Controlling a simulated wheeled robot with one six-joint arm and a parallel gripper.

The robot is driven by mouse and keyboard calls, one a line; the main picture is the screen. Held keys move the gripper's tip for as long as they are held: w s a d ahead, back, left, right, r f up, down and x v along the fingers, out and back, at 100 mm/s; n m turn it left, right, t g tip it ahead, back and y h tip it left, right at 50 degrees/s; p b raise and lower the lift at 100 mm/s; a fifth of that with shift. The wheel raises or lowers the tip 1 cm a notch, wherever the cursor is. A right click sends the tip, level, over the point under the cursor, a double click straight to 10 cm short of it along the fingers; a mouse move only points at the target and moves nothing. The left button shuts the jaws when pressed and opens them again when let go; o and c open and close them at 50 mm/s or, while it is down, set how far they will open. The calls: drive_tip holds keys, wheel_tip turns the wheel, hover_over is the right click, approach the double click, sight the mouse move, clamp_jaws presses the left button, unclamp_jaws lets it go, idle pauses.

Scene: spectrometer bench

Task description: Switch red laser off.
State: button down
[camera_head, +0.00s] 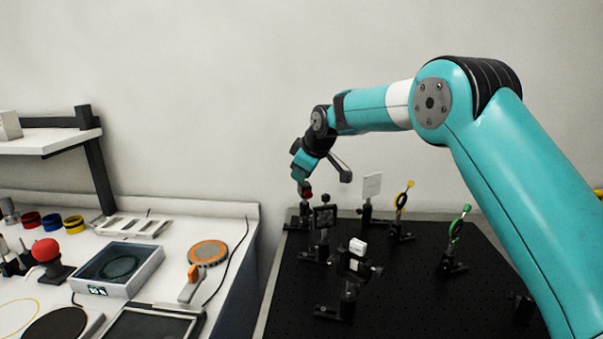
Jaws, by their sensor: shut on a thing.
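A small dark device with a red face, apparently the red laser (307,193), sits on a dark post mount at the far left corner of the black breadboard (420,290). My gripper (302,181) reaches down onto it from above and is shut on it. The fingers cover its upper part, so any switch on it is hidden. The laser looks upright on its mount.
Close in front stand a dark square mount (324,217) and a post with a white-topped cube (357,246). A white bench (225,228) holds instruments at left.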

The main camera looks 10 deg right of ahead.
drive_tip(key=shift+r, duration=0.1)
drive_tip(key=c, duration=1.1)
unclamp_jaws()
drive_tip(key=b+v, duration=0.3)
drive_tip(key=v, duration=1.4)
drive_tip(key=shift+d+r, duration=0.1)
drive_tip(key=shift+r, duration=0.05)
drive_tip(key=s+a+f+m+g, duration=0.1)
drive_tip(key=s+f, duration=0.4)
drive_tip(key=s, duration=0.8)
drive_tip(key=s+a+f+m+g+y, duration=0.1)
drive_tip(key=s+f, duration=0.4)
drive_tip(key=s, duration=0.8)
drive_tip(key=s+a+f+m+g, duration=0.2)
drive_tip(key=s+f, duration=0.4)
drive_tip(key=s, duration=0.7)
drive_tip(key=shift+s+a+g, duration=0.4)
drive_tip(key=shift+a+g, duration=0.4)
drive_tip(key=shift+g, duration=0.4)
